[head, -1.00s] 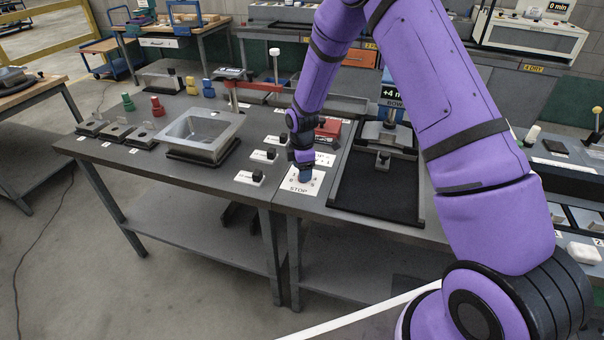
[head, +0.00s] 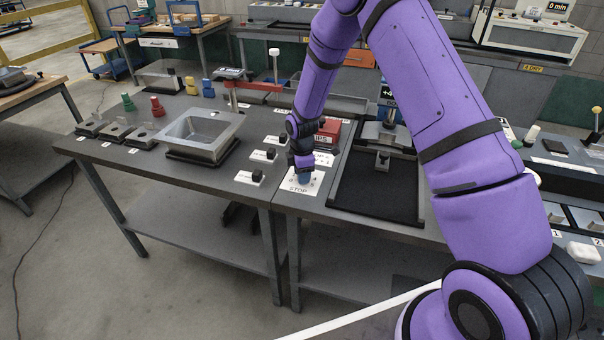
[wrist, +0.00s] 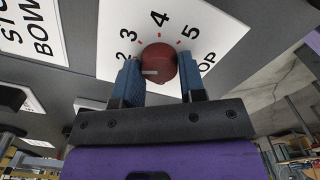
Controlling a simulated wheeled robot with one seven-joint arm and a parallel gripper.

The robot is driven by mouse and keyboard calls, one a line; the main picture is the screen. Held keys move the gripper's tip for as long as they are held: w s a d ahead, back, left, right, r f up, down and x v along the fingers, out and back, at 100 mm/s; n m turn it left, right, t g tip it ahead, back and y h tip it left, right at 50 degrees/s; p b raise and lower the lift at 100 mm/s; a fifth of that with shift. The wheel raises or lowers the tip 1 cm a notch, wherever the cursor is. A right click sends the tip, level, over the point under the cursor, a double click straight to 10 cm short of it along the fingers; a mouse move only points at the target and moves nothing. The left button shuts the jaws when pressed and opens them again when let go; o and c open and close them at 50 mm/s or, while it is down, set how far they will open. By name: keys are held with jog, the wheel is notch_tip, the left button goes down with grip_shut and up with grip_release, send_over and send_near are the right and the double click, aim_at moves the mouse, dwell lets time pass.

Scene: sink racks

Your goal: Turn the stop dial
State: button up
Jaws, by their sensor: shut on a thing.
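The stop dial (wrist: 160,62) is a round dark-red knob with a pale mark on its face. It sits on a white plate (wrist: 225,30) showing the numbers 2 to 5 and part of a word ending in "OP". In the head view, the plate marked STOP (head: 297,189) lies at the bench's front edge, and my gripper hides the dial there. My gripper (wrist: 160,75) has its two blue fingers on either side of the dial, shut on it. It also shows in the head view (head: 304,177), pointing down at the plate.
Black knobs on white plates (head: 250,177) stand left of the stop plate. A black tray (head: 375,190) with a metal fixture lies close on the right. A red block (head: 328,130) is behind my gripper. A metal basin (head: 200,135) stands farther left.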

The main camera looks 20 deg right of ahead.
jog(key=shift+m, duration=0.3)
jog(key=m, duration=0.3)
jog(key=shift+w+m, duration=0.1)
jog(key=shift+m, duration=0.3)
jog(key=m, duration=0.3)
jog(key=shift+m, duration=0.3)
jog(key=m, duration=0.3)
jog(key=shift+d+m, duration=0.1)
jog(key=shift+m, duration=0.3)
jog(key=m, duration=0.3)
jog(key=shift+m, duration=0.3)
jog(key=m, duration=0.5)
jog(key=shift+d, duration=0.1)
jog(key=m, duration=0.6)
jog(key=shift+d+m, duration=0.1)
jog(key=shift+m, duration=0.2)
